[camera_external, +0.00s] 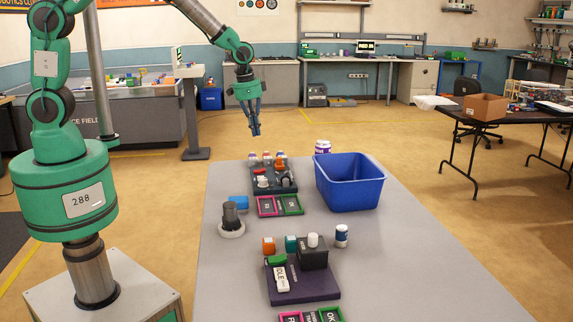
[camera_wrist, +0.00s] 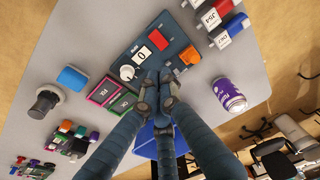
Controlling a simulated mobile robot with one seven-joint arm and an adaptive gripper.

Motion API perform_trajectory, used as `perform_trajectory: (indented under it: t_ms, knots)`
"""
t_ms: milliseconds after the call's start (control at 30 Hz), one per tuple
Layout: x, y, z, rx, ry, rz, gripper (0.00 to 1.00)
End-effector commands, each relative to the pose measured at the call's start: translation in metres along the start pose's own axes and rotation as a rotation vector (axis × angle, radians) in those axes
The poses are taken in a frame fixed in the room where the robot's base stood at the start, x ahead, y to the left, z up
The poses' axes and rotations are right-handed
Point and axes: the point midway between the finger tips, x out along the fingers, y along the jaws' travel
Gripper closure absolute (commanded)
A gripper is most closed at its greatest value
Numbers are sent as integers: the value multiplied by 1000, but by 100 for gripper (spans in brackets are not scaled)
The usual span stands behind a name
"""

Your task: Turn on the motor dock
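A dark teal board (camera_external: 287,188) stands at the far end of the grey table. The wrist view shows this board (camera_wrist: 178,45) with a white "0" plate (camera_wrist: 144,53), a red block (camera_wrist: 158,40), a white knob (camera_wrist: 127,72) and an orange part (camera_wrist: 190,55). A purple board (camera_external: 305,290) nearer the camera carries a dark box and a white "IDLE" plate (camera_external: 281,279). I cannot tell which board is the motor dock. My gripper (camera_external: 256,131) points down, in the air above the table's far end. Its fingertips (camera_wrist: 158,92) are close together, with nothing visible between them.
A blue bin (camera_external: 350,188) stands right of the teal board, with a purple can (camera_wrist: 229,94) nearby. Pink (camera_external: 267,207) and green (camera_external: 291,205) trays lie in front of the board. A dark cylinder on a pale base (camera_external: 231,222) is at left. The table's right side is clear.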

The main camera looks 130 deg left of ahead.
Motion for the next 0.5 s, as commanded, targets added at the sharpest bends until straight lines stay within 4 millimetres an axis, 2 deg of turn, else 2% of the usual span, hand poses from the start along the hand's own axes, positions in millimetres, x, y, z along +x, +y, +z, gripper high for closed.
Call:
perform_trajectory:
  t_ms: [500]
  knots:
    - [5, 0, 0, 0, 0, 0, 100]
